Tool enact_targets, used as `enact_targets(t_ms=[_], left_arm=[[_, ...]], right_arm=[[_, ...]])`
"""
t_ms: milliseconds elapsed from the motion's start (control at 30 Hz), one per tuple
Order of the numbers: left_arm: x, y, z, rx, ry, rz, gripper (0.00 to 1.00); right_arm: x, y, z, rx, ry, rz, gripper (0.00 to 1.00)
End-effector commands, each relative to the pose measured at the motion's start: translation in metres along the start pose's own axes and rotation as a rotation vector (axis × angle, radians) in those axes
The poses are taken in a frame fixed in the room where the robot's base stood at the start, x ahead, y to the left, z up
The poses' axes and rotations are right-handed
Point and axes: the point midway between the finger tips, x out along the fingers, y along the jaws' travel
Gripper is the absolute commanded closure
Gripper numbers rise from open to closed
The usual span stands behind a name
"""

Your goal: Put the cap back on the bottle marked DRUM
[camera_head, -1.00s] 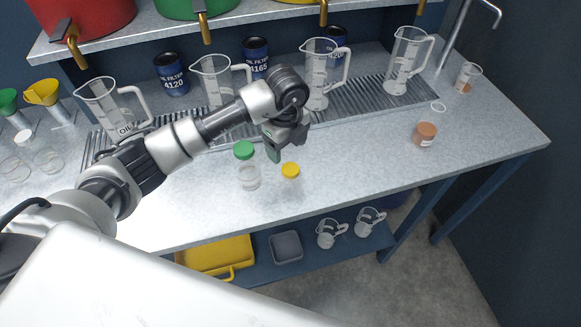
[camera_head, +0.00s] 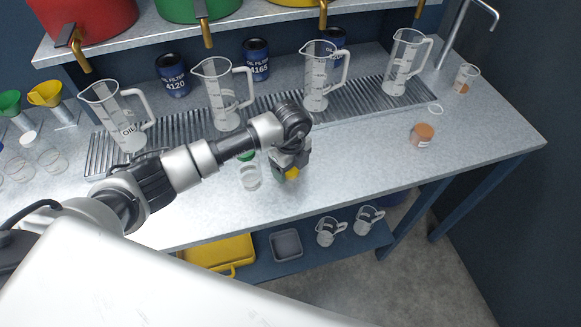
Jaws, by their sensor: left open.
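My left gripper (camera_head: 291,174) is open and low over the bench, at the yellow cap (camera_head: 292,173), which is mostly hidden by the jaws. I cannot tell whether the jaws touch it. A clear bottle (camera_head: 251,178) with a green cap (camera_head: 246,156) stands just left of the gripper, partly behind my arm. A small bottle with orange-brown contents (camera_head: 422,134) and a label stands at the right; its label is too small to read. A white ring (camera_head: 435,109) lies behind it. No DRUM marking is legible on any bottle. My right gripper is out of view.
Clear measuring jugs (camera_head: 222,95) stand on a ribbed drain strip (camera_head: 270,108) behind the gripper, with blue oil filter cans (camera_head: 256,60) at the wall. A clear cup (camera_head: 466,78) stands at far right. Bottles and funnels (camera_head: 46,94) crowd the left. The right front bench is clear.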

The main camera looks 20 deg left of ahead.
Motion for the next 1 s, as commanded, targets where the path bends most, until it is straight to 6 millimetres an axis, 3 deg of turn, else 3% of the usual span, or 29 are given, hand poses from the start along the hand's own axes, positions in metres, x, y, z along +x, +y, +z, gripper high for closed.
enact_targets(t_ms=[300,567,1000], left_arm=[[0.0006,-0.0001,-0.0001,0.000,0.000,-0.001,0.28],[0.0003,-0.0001,0.0001,0.000,0.000,-0.001,0.68],[-0.0010,-0.0003,0.0002,0.000,0.000,-0.002,0.74]], right_arm=[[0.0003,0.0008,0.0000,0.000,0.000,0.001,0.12],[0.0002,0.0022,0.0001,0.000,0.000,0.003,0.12],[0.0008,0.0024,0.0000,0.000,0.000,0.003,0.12]])
